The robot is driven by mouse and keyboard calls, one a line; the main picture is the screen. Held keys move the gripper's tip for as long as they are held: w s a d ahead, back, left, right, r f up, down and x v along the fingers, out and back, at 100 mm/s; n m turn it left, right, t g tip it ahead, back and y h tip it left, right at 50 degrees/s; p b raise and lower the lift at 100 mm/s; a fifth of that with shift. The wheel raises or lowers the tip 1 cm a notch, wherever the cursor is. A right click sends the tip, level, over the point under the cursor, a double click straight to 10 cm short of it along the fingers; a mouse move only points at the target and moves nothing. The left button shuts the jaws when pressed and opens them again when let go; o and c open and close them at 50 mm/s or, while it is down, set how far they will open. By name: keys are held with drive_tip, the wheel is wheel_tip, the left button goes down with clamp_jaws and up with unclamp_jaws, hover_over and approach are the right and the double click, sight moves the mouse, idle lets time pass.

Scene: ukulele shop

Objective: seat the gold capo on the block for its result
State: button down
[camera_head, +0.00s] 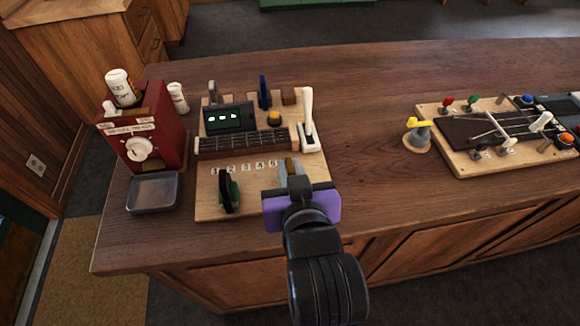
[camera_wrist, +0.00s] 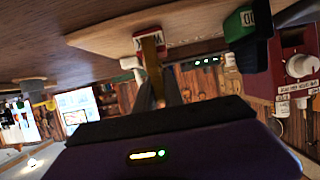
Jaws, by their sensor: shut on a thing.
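My gripper (camera_head: 292,172) is shut on the gold capo (camera_head: 289,163), low over the front right part of the wooden board. In the wrist view the gold capo (camera_wrist: 151,55) stands between the fingers and overlaps a red block with a white label (camera_wrist: 140,42); I cannot tell whether they touch. That red block is hidden behind my gripper in the head view. A dark green block (camera_head: 228,190) stands at the board's front left; it also shows in the wrist view (camera_wrist: 238,24) with a white label.
The board (camera_head: 207,205) carries a lit display (camera_head: 228,117), a dark fretted strip, a blue capo (camera_head: 263,90) and a white lever (camera_head: 307,118). A red dispenser (camera_head: 150,130) and grey tray (camera_head: 153,193) stand left. The table (camera_head: 365,130) is clear right of the board, up to a ukulele-neck board (camera_head: 470,165).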

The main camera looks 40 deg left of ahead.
drive_tip(key=shift+f+b, duration=0.4)
drive_tip(key=shift+f, duration=0.2)
drive_tip(key=c, duration=1.7)
unclamp_jaws()
drive_tip(key=shift+s+r, duration=0.1)
drive_tip(key=shift+p+v, duration=1.75)
drive_tip(key=shift+v, duration=1)
drive_tip(key=shift+p+v, duration=1.15)
drive_tip(key=shift+v, duration=1.55)
